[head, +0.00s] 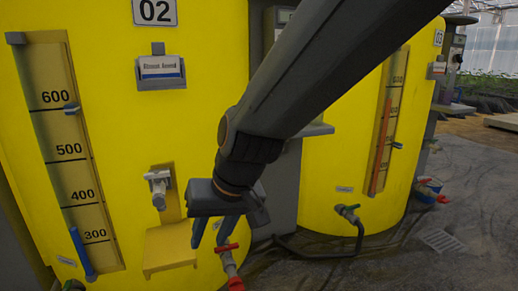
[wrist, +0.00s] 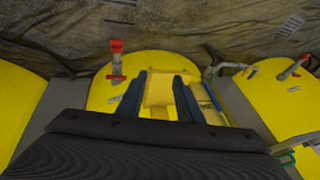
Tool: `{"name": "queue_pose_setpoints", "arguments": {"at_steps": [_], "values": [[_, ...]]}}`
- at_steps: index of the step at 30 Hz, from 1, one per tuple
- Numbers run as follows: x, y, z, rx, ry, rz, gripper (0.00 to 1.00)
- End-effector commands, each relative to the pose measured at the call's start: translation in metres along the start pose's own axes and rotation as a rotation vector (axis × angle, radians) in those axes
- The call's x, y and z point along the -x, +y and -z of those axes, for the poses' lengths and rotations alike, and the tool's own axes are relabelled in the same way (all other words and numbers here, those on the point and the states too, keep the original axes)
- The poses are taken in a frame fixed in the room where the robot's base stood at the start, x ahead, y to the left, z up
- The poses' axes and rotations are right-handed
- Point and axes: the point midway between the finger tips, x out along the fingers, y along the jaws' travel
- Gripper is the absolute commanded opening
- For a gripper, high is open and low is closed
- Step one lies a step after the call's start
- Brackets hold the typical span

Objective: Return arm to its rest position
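My arm comes down from the upper right in the head view, in front of the yellow tank 02 (head: 110,120). My gripper (head: 211,232) hangs at its end, pointing down, with two fingers apart and nothing between them. It is in front of the tank's lower right part, near the red-handled valve (head: 228,248) and to the right of the yellow bracket (head: 170,250). In the wrist view my gripper (wrist: 160,75) also shows spread, empty fingers, with the yellow bracket (wrist: 158,92) seen between them. I cannot tell how far the fingers are from the tank.
A grey tap (head: 158,188) juts from tank 02 above the bracket. A dark hose (head: 310,253) runs along the floor. Open floor (head: 470,190) with a drain grate (head: 443,242) lies at right.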

Motion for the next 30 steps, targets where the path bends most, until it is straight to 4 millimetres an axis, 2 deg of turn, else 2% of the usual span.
{"name": "queue_pose_setpoints", "arguments": {"at_steps": [1,6,15,26,30], "values": [[0.008,-0.003,-0.024,0.027,-0.038,0.0,0.33],[0.026,-0.002,-0.089,0.09,-0.158,-0.018,0.33],[0.051,0.013,-0.174,0.169,-0.313,-0.065,0.33],[0.089,0.023,-0.156,0.097,-0.305,-0.098,0.33],[0.111,0.031,-0.149,0.058,-0.305,-0.116,0.33]]}}
